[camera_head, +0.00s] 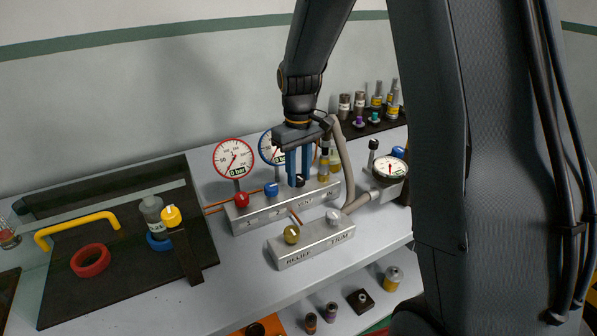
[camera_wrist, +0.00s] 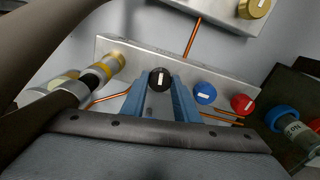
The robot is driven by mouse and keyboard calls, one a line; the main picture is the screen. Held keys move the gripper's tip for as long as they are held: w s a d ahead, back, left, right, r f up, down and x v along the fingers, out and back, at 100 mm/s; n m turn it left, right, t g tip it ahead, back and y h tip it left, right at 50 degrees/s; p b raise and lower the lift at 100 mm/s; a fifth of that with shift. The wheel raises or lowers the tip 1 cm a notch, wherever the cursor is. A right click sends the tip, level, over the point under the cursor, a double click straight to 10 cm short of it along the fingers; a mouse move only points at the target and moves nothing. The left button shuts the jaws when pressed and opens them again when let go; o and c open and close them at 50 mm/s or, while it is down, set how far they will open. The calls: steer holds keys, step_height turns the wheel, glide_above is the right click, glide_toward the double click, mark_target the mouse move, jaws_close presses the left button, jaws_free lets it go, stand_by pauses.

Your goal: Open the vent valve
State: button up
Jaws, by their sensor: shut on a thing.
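The vent valve is a black knob (camera_wrist: 160,79) with a white line, on a silver manifold block (camera_head: 262,212). The block's lettering seems to read VENT below the knob. My gripper (camera_head: 299,180) reaches down from above, and its two blue fingers are shut on the knob's sides. In the wrist view the fingers (camera_wrist: 160,86) sit left and right of the knob, and its white line runs roughly up and down. In the head view the fingers mostly hide the knob. A blue knob (camera_head: 271,190) and a red knob (camera_head: 241,200) stand beside it.
A front block (camera_head: 312,243) has a gold knob (camera_head: 291,234) and a silver knob (camera_head: 333,216). A red-rimmed gauge (camera_head: 233,158) and a blue-rimmed gauge stand behind the manifold. A hose (camera_head: 345,165) curves close to my gripper's right. A dark tray with bottle and yellow handle lies left.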

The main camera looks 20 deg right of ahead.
mark_target(299, 177)
steer(key=n+p, duration=0.2)
steer(key=n, duration=0.5)
steer(key=n+p, duration=0.1)
steer(key=n, duration=0.2)
steer(key=shift+r+n, duration=0.1)
steer(key=shift+n, duration=0.3)
steer(key=shift+n+p, duration=0.4)
steer(key=shift+n, duration=1.5)
steer(key=o, duration=1.1)
steer(key=shift+c, duration=0.2)
steer(key=shift+r+b, duration=1)
steer(key=shift+r, duration=2.85)
